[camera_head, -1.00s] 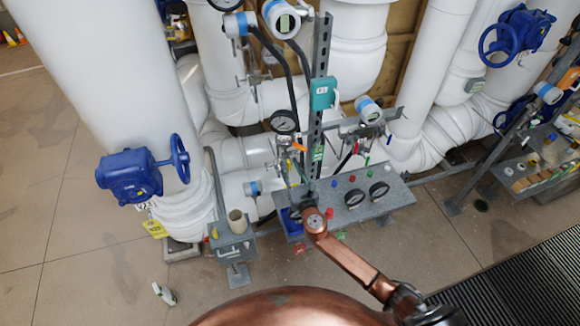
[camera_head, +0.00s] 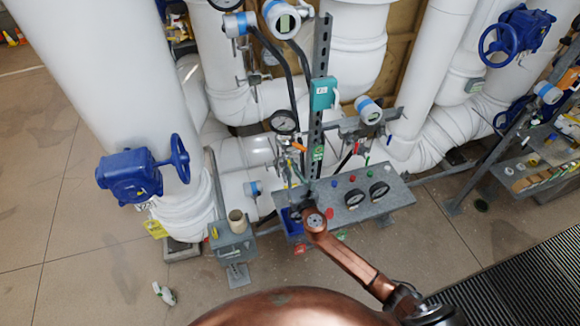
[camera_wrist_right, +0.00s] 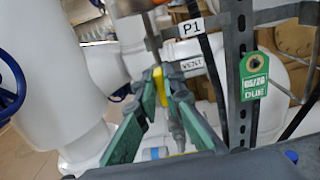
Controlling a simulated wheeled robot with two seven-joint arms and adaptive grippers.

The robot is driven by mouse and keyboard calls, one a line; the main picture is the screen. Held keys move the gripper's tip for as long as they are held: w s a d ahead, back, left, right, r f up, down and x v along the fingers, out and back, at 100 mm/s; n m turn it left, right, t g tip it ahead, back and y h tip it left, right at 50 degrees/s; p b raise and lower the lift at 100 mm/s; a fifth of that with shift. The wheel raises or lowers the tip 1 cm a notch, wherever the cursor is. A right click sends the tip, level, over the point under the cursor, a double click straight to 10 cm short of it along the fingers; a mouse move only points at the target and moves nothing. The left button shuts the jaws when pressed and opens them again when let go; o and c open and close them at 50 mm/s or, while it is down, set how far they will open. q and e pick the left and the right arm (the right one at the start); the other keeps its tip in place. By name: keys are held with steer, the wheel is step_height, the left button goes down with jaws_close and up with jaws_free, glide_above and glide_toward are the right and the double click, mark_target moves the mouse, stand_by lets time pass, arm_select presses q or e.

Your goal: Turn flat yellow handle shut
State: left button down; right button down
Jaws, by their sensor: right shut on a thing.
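The flat yellow handle (camera_wrist_right: 159,86) shows in the middle of the right wrist view, next to a pipe junction with a small white label. My right gripper (camera_wrist_right: 158,76) has its green-padded fingers on both sides of the handle, shut on it. The handle's far part is hidden by the fingers. In the head view my copper arm reaches up to the instrument stand, and the arm covers the handle there. My left gripper is not in view.
A slotted upright post (camera_head: 320,95) carries a teal box (camera_head: 323,93).

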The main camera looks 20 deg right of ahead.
steer(key=m+b, duration=0.1)
steer(key=m, duration=0.2)
steer(key=m+b, duration=0.1)
steer(key=m, duration=0.2)
steer(key=m+b, duration=0.1)
steer(key=m, duration=0.2)
steer(key=shift+d+f+b, duration=0.3)
steer(key=shift+d, duration=0.1)
steer(key=shift+d+f+m+b, duration=0.15)
steer(key=shift+m+b, duration=0.2)
steer(key=shift+m, duration=1.9)
steer(key=shift+d+f+m+b, duration=0.15)
steer(key=shift+m+b, duration=0.2)
steer(key=shift+m, duration=1.9)
steer(key=shift+a, duration=0.1)
steer(key=c, duration=2)
jaws_free()
steer(key=shift+c, duration=0.2)
steer(key=shift+s, duration=0.1)
